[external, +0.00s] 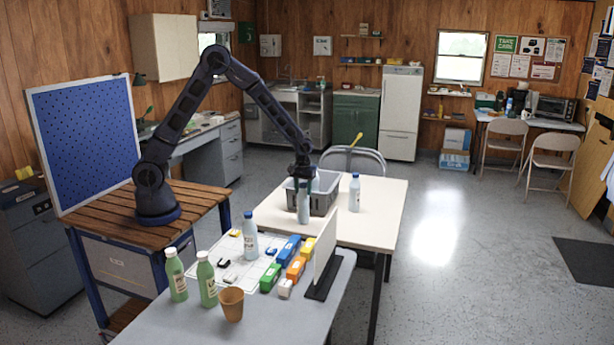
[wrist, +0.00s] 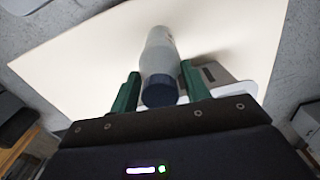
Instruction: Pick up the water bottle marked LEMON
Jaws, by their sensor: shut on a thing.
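My gripper (external: 303,181) points down over the cream table and is shut on a pale bottle (external: 304,208) with a dark blue cap. In the wrist view the same bottle (wrist: 160,60) sits between the two green fingers of my gripper (wrist: 160,78), cap toward the camera. I cannot tell whether its base touches the table. Its label is unreadable. A similar blue-capped bottle (external: 354,194) stands to the right on the cream table. Another blue-capped bottle (external: 250,240) stands on the front grey table. Two green bottles, one (external: 176,277) left of the other (external: 207,281), stand there with white caps.
A grey bin (external: 324,202) stands right behind the held bottle. The cream table (external: 376,222) is clear at its right. The front table (external: 182,326) carries a brown cup (external: 231,305), several coloured blocks and an upright white panel (external: 325,247).

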